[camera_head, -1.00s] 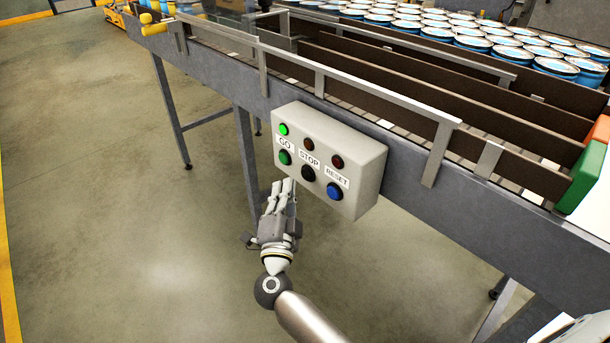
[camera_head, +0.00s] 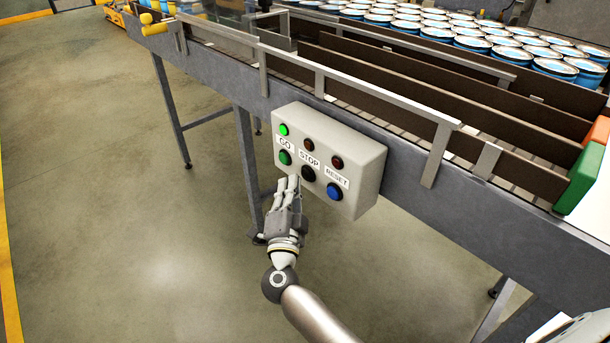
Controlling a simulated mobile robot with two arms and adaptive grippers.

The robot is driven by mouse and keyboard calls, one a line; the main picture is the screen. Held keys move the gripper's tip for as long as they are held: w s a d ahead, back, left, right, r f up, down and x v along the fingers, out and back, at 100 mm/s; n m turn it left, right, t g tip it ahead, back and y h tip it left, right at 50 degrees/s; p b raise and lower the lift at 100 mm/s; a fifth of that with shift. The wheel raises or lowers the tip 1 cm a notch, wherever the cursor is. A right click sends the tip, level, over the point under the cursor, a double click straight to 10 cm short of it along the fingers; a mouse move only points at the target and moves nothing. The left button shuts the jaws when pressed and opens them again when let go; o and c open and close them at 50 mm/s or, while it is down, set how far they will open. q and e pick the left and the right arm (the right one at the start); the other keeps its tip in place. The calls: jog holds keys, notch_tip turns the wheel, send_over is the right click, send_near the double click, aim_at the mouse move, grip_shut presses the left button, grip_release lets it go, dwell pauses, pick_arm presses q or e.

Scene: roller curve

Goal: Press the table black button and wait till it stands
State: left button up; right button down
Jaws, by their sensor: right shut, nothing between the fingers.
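A light grey control box (camera_head: 366,165) is fixed to the side of the conveyor table. Its black button (camera_head: 308,173) sits under the STOP label, between the green GO button (camera_head: 284,157) and the blue RESET button (camera_head: 334,191). My left gripper is not in view.
The grey conveyor frame (camera_head: 420,210) with metal guide rails runs diagonally behind the box. Many blue cans (camera_head: 470,42) stand on the conveyor at the upper right. A table leg (camera_head: 247,160) stands behind my gripper. The floor at left is clear.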

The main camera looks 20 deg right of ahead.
jog(key=shift+d, duration=0.15)
dwell(0.6)
jog(key=shift+w+d+p, duration=0.15)
jog(key=shift+d+p, duration=0.15)
jog(key=shift+p, duration=0.05)
jog(key=shift+w+d, duration=0.15)
jog(key=shift+d, duration=0.3)
dwell(0.5)
dwell(0.4)
jog(key=shift+s+a+p, duration=0.3)
jog(key=shift+a+p, duration=0.05)
jog(key=shift+a, duration=0.5)
jog(key=shift+s+a, duration=0.3)
jog(key=shift+a, duration=0.5)
jog(key=shift+s+a, duration=0.25)
jog(key=shift+a, duration=0.55)
jog(key=shift+s+a, duration=0.3)
jog(key=shift+a, duration=0.5)
